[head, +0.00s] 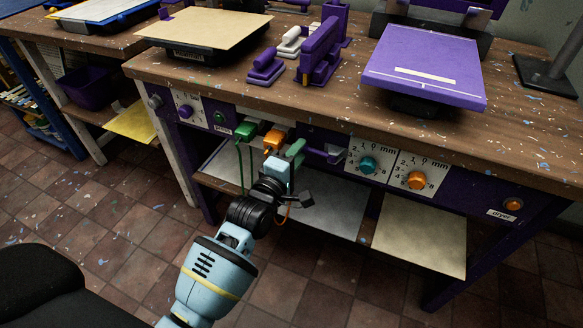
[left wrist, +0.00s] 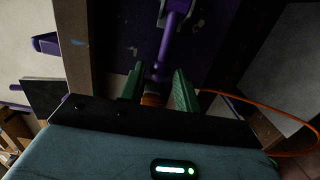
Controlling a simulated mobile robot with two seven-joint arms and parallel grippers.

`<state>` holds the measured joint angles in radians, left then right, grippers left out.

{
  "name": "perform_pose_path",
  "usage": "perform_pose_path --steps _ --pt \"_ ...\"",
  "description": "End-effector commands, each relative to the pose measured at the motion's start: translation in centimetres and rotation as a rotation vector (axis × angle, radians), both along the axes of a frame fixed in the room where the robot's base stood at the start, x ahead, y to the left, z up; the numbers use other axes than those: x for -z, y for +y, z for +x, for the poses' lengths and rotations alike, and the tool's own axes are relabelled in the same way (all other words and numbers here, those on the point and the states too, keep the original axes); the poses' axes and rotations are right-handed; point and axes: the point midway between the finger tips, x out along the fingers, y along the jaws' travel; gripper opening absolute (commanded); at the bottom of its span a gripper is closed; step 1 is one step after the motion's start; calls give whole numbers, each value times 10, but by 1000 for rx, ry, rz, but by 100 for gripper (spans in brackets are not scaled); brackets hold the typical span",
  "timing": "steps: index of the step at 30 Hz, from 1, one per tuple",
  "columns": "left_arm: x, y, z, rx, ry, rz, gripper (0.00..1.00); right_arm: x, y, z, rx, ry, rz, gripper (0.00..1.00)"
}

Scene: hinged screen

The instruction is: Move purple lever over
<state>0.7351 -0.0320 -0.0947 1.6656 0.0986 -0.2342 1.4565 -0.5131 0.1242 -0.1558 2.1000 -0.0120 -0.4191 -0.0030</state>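The purple lever (head: 322,153) sticks out from the purple front panel of the bench, left of the teal dial. In the left wrist view, the lever (left wrist: 172,37) runs from a grey bracket down toward the gripper. My left gripper (head: 286,152) is in front of the panel, just left of the lever. The left wrist view shows its green fingers (left wrist: 159,72) spread apart, with the lever's near end at or just beyond the gap between the tips. I cannot tell whether they touch. My right gripper is not in view.
An orange plug (head: 273,138) and a green plug (head: 245,131) with hanging cables sit close to the left gripper. The teal dial (head: 368,165) and orange dial (head: 417,180) are to the right. A lower shelf board (head: 420,235) lies beneath. Open tiled floor is in front.

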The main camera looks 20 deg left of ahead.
Motion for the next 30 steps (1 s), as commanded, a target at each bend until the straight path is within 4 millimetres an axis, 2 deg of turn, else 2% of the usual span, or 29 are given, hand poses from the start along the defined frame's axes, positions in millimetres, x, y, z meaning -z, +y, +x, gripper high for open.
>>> perform_pose_path --steps 3,8,16,30 --pt "3 -1 10 0 2 0 31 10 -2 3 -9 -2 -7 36" --pt "0 -1 8 0 1 0 11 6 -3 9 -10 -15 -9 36" --pt "-1 -2 5 1 1 0 11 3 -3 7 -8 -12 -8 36" --pt "0 -4 -15 1 1 0 11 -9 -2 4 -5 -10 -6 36"
